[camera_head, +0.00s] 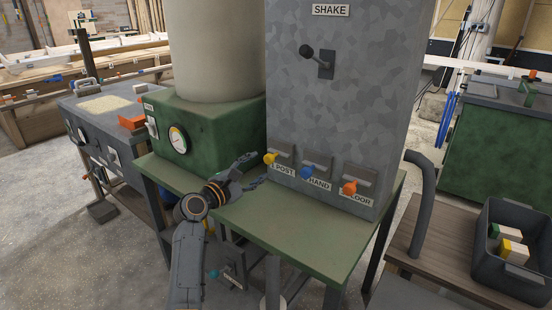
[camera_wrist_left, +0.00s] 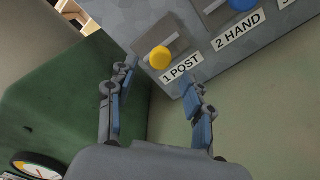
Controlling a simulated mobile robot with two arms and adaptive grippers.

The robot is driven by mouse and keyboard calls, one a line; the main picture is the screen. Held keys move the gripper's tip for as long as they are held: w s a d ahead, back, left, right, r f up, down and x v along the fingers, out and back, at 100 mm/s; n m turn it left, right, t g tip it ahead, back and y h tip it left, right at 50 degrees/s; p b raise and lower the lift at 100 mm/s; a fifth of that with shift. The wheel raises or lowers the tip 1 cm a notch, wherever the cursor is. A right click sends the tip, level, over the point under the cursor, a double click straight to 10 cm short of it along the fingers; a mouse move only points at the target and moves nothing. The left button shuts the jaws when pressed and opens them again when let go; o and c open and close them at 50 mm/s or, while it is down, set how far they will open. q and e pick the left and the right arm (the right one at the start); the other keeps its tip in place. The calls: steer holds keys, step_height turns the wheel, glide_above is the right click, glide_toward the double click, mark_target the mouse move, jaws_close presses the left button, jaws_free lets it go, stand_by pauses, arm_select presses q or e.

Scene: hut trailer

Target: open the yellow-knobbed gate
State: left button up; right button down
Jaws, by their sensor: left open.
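The yellow knob (camera_head: 269,158) is on the leftmost of three gates low on the grey mottled cabinet (camera_head: 335,100), above a label reading "1 POST". In the left wrist view the yellow knob (camera_wrist_left: 160,57) lies beyond and between the fingertips, on a grey gate plate. My left gripper (camera_head: 252,170) is open and empty, just left of the yellow knob in the head view. Its two fingers (camera_wrist_left: 158,80) are spread in the wrist view, and the knob looks apart from them. My right gripper is not in view.
A blue knob (camera_head: 306,172) and an orange knob (camera_head: 349,188) sit to the right on the neighbouring gates. A green box with a gauge (camera_head: 178,140) stands left of my gripper. The green tabletop (camera_head: 300,222) is bare in front. A black bin (camera_head: 515,250) stands right.

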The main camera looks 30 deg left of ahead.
mark_target(267, 161)
arm_select(q)
steer(key=w, duration=0.5)
steer(key=w+b, duration=0.1)
steer(key=w, duration=0.2)
steer(key=shift+w+d+f, duration=0.1)
steer(key=shift+w+d, duration=0.1)
steer(key=shift+d, duration=0.15)
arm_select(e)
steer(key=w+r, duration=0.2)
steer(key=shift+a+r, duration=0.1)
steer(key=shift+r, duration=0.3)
arm_select(q)
jaws_close()
